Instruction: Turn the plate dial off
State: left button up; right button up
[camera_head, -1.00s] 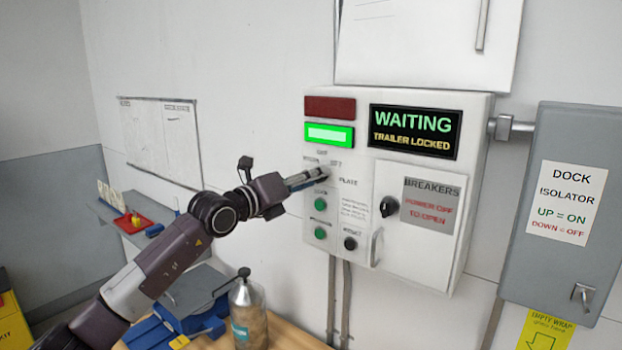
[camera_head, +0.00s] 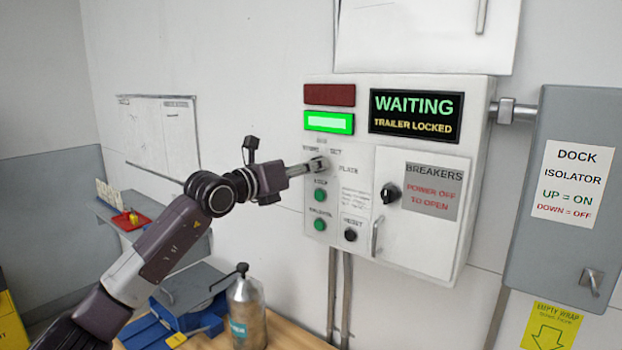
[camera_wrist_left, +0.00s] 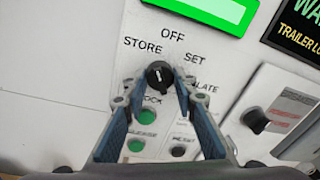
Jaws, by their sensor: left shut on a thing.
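The plate dial (camera_wrist_left: 158,73) is a small black knob with a pale mark, on the white control panel (camera_head: 345,260). In the left wrist view, the labels STORE, OFF and SET lie around it, left, above and right. The pale mark looks roughly upward, but I cannot read its exact setting. My left gripper (camera_wrist_left: 155,85) is shut on the dial, one finger on each side. In the head view my left gripper (camera_head: 318,164) reaches the panel from the left and hides the dial. My right gripper is in neither view.
Green buttons (camera_head: 320,194) and a black reset knob (camera_head: 350,235) sit just below the dial. The breaker door (camera_head: 425,240) is shut, to the right. The display (camera_head: 416,117) reads WAITING, TRAILER LOCKED. A bottle (camera_head: 247,312) stands on the bench below.

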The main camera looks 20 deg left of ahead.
pick_arm(q)
jog(key=shift+m+b, duration=1.95)
jog(key=shift+m, duration=0.85)
jog(key=o, duration=1.2)
jog(key=shift+c, duration=0.2)
jog(key=shift+s, duration=0.1)
jog(key=v, duration=1.2)
jog(key=shift+r, duration=0.25)
